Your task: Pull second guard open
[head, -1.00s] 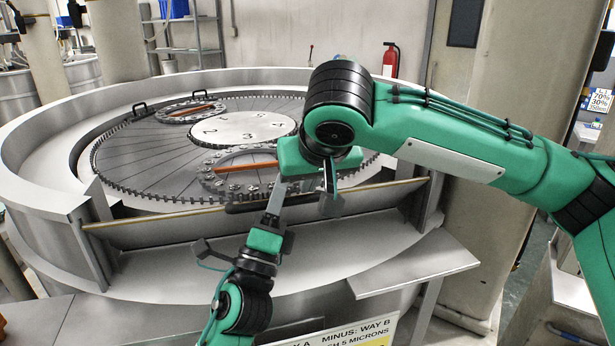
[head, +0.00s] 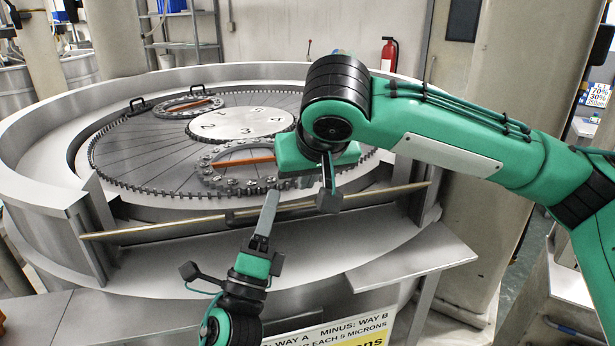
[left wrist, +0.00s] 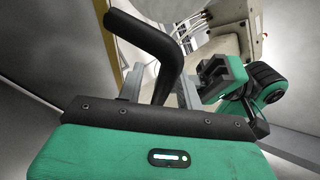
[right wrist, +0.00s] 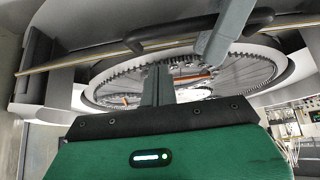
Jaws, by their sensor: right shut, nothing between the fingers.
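The guard is a long grey panel with a brass-coloured edge (head: 375,195) across the front of the round machine. It leans outward and is seen nearly edge-on. Its black bar handle (left wrist: 150,37) fills the upper left wrist view and also shows in the right wrist view (right wrist: 200,32). My left gripper (head: 267,212) is at the handle, with one finger on each side of it (left wrist: 160,88). Close contact is partly hidden. My right gripper (head: 328,180) is shut and empty, close above the guard, right of the left gripper. Its fingers (right wrist: 157,85) are together.
Behind the guard lies the toothed lapping plate (head: 150,150) with carrier rings and a numbered centre disc (head: 240,123). A grey ledge (head: 410,262) projects at the front right. A pillar (head: 480,230) stands on the right.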

